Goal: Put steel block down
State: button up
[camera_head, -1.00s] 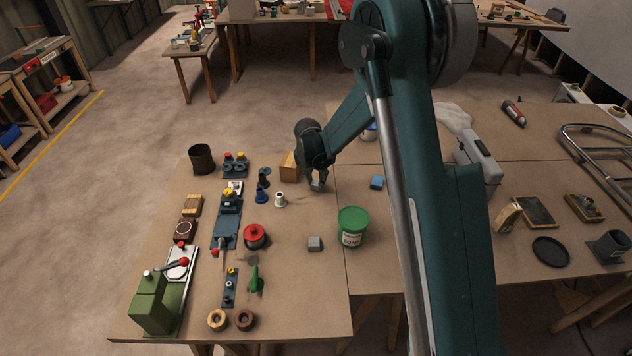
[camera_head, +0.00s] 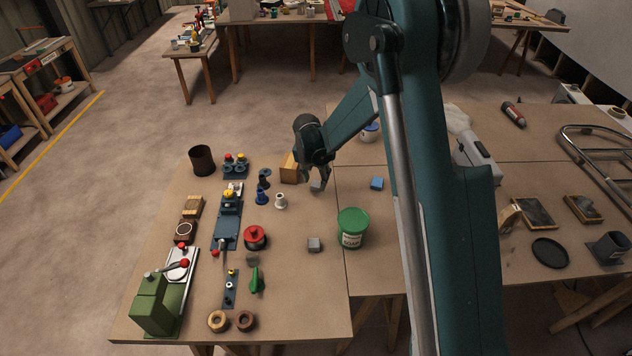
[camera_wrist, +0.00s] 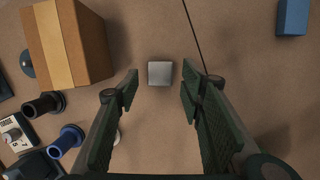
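A small grey steel block (camera_head: 316,186) is at my gripper (camera_head: 317,180), just left of the seam between the table tops. In the wrist view the steel block (camera_wrist: 160,73) shows its square top between the fingertips, with a gap on each side. My gripper is open around it and touches neither side. The block appears to be on the table; its underside is hidden. A second grey block (camera_head: 314,244) lies nearer the front, left of the green bucket (camera_head: 352,227).
A blue block (camera_head: 377,183) lies to the right. The table just in front is clear.

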jog(key=d+p+v, duration=0.1)
jog(key=v, duration=0.8)
jog(key=shift+a+r, duration=0.25)
jog(key=shift+a, duration=0.25)
jog(key=shift+s, duration=0.1)
jog(key=s+d+r+m+t, duration=0.1)
jog(key=s+d+r+m, duration=0.35)
jog(key=s+r, duration=0.25)
jog(key=s+d+r+m+y, duration=0.1)
jog(key=s+d+r+m, duration=0.3)
jog(key=s+r+m, duration=0.2)
jog(key=s+d+r+m+t, duration=0.1)
jog(key=s+d+r+m, duration=0.35)
jog(key=s+r, duration=0.25)
jog(key=s+d+m+t, duration=0.1)
jog(key=s+d+m, duration=0.2)
jog(key=s+m, duration=0.5)
jog(key=s+d+m+t, duration=0.1)
jog(key=s+d+m, duration=0.2)
jog(key=s+m, duration=0.5)
jog(key=shift+s+d+r+m, duration=0.15)
jog(key=shift+s+r+m, duration=0.25)
jog(key=shift+s, duration=3.5)
